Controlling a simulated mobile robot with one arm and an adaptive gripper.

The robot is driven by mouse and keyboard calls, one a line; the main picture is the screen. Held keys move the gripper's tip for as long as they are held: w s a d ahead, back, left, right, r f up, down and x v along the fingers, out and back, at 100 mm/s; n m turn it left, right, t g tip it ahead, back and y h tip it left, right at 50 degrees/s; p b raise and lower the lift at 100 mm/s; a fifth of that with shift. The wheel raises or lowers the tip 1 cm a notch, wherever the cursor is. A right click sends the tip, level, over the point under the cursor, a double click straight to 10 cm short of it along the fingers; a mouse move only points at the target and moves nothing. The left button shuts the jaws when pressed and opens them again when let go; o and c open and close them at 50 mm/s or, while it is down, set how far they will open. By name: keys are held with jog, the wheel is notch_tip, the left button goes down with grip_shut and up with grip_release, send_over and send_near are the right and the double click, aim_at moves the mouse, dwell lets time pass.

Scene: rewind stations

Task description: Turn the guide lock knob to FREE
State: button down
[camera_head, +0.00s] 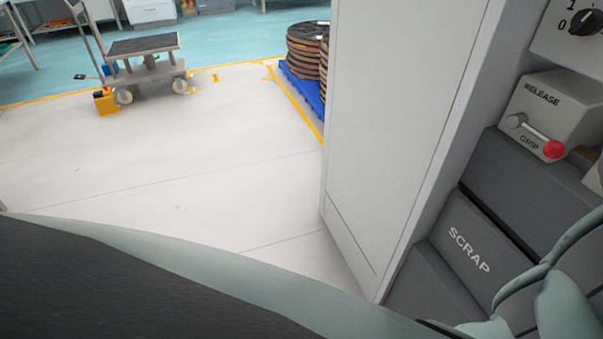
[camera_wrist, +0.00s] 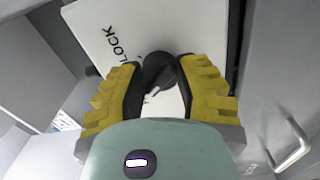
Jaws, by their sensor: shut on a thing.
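The guide lock knob (camera_wrist: 158,71) is a dark round knob on a white panel (camera_wrist: 97,30) in the wrist view. Black letters reading LOCK stand on the panel to the left of it. My gripper (camera_wrist: 156,78) is shut on the knob, with one yellow-and-black finger on each side. A small white mark shows at the knob's lower edge. The lettering by the knob is partly hidden by my fingers, and I see no word FREE. Neither this knob nor my fingers can be made out in the head view.
A grey cabinet side (camera_head: 385,120) stands beside a dark machine front marked SCRAP. A RELEASE/GRIP lever (camera_head: 538,136) with a red ball and a 0/1 switch (camera_head: 585,22) are at right. A metal handle (camera_wrist: 292,146) is at lower right in the wrist view. Open floor lies left.

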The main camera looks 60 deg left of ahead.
jog(key=shift+n, duration=0.6)
jog(key=c, duration=0.6)
grip_release()
jog(key=shift+o, duration=0.2)
jog(key=v, duration=1.2)
